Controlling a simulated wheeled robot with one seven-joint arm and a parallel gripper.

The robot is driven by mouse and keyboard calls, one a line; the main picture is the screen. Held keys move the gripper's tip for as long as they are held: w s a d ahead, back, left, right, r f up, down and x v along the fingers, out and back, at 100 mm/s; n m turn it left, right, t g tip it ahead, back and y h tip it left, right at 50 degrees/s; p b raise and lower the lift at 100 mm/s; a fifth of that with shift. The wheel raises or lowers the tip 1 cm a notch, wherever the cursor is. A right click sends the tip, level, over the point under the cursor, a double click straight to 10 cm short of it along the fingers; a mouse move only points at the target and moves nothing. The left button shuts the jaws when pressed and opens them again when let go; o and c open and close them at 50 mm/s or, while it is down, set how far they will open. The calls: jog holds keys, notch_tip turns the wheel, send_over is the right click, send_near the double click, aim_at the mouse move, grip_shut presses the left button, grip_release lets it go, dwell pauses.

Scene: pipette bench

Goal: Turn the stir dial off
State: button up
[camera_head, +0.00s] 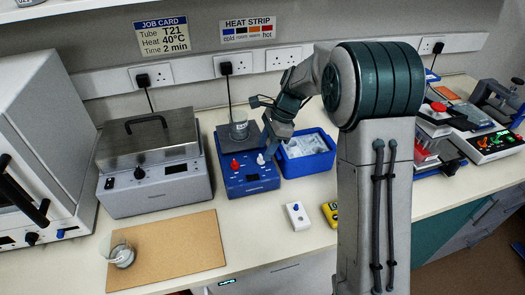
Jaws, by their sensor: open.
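The blue stirrer unit (250,184) stands on the bench with a dark top plate. Its front panel has a red dial (235,165) on the left and a pale dial (261,159) on the right. Which one is the stir dial cannot be read at this size. A clear beaker (239,129) stands on the top plate. My gripper (267,152) points down at the right side of the unit, close to the pale dial. It is open. Whether a finger touches the dial cannot be told.
A blue tub (322,164) with clear items stands right of the unit. A grey lidded bath (157,187) stands to the left. A white box with a blue button (298,216) and a yellow device (330,212) lie in front. A brown board (190,254) bears a glass beaker (122,256).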

jog(key=shift+x, duration=1.35)
grip_shut()
